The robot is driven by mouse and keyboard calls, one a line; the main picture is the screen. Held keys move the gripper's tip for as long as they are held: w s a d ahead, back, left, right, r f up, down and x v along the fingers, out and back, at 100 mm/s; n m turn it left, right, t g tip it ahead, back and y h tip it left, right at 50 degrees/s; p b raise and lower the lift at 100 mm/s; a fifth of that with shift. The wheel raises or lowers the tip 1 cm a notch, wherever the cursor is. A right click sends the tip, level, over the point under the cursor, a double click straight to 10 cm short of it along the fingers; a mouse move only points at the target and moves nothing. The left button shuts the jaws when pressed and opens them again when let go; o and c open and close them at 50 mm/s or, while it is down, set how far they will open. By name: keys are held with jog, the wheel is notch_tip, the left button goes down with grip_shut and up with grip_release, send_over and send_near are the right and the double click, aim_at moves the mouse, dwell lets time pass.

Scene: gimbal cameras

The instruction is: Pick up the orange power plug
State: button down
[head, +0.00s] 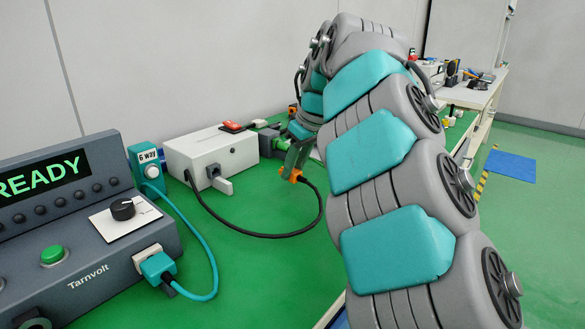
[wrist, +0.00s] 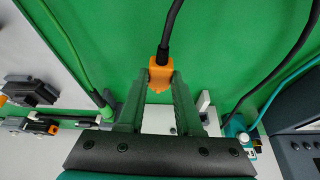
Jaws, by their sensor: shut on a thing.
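The orange power plug (wrist: 161,76) sits between the two fingertips of my gripper (wrist: 160,85) in the wrist view. My gripper is shut on it, with a finger against each side. A black cable (wrist: 166,38) leads away from the plug. In the head view the orange plug (head: 291,175) shows at the tips of my gripper (head: 293,168), above the green table. Its black cable loops to the front of a white box (head: 212,158). My arm hides part of the area behind the gripper.
A dark console (head: 80,220) with a READY display stands at the left, with a teal plug (head: 157,267) and cable. A teal block (head: 147,167) labelled "6 way" stands beside it. The green mat (head: 260,265) in front of the white box is largely clear.

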jog(key=s+d, duration=0.2)
jog(key=s, duration=0.2)
jog(key=s+d+r, duration=0.1)
jog(key=s+d, duration=0.1)
jog(key=s, duration=0.3)
jog(key=s+d+b, duration=0.1)
jog(key=s+d, duration=0.1)
jog(key=s, duration=0.2)
jog(key=shift+s+r, duration=0.2)
jog(key=shift+s, duration=0.15)
jog(key=shift+d, duration=0.1)
jog(key=c, duration=1.1)
grip_release()
jog(key=shift+c, duration=0.2)
grip_shut()
